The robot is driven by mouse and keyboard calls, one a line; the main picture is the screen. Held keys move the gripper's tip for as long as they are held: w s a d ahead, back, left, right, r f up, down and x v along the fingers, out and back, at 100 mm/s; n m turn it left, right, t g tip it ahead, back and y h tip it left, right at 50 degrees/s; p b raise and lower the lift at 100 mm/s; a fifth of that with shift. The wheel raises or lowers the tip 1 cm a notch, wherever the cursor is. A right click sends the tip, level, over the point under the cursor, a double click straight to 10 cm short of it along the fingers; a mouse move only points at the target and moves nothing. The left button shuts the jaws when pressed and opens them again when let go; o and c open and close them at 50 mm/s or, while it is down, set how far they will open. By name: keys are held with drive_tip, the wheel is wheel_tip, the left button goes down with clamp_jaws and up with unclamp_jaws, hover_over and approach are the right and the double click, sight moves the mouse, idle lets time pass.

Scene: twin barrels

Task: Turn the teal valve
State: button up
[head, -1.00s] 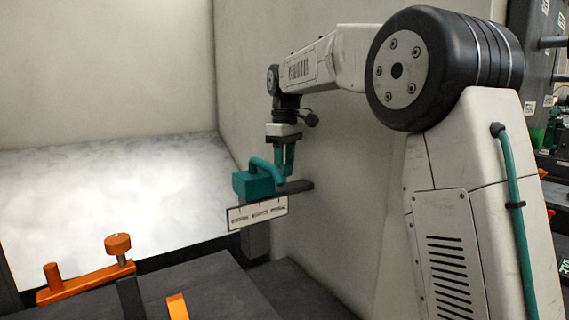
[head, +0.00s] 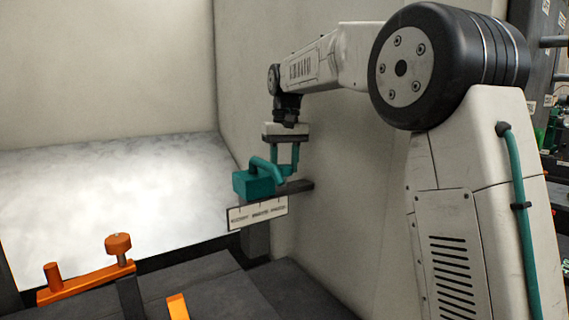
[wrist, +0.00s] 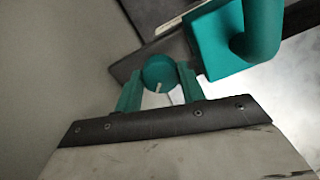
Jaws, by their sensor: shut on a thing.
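The teal valve has a round teal knob with a white mark (wrist: 159,72), seen from above in the wrist view. My gripper (head: 285,168) points down over it, and its teal fingers stand on both sides of the knob, shut on it; the fingers also show in the wrist view (wrist: 160,80). Beside the knob is a teal block (head: 253,185) with a thick bent teal bar, also in the wrist view (wrist: 215,45). In the head view the knob is mostly hidden by the bar and fingers.
A dark rail (head: 300,186) carries a white label plate (head: 258,213) with tick marks; its text is unreadable. A pale wall (head: 350,210) stands close on the right. An orange fixture with a round knob (head: 118,243) is at lower left. A bright panel (head: 110,190) lies behind.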

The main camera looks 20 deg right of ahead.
sight(284, 166)
drive_tip(key=m, duration=0.4)
drive_tip(key=shift+m, duration=0.3)
drive_tip(key=shift+a+m, duration=0.1)
drive_tip(key=shift+m, duration=2.4)
drive_tip(key=o, duration=1)
drive_tip(key=shift+c, duration=0.2)
drive_tip(key=shift+r, duration=0.1)
wheel_tip(284, 166, up, 8)
drive_tip(key=shift+s+f, duration=0.1)
drive_tip(key=shift+f, duration=0.1)
drive_tip(key=shift+s, duration=0.1)
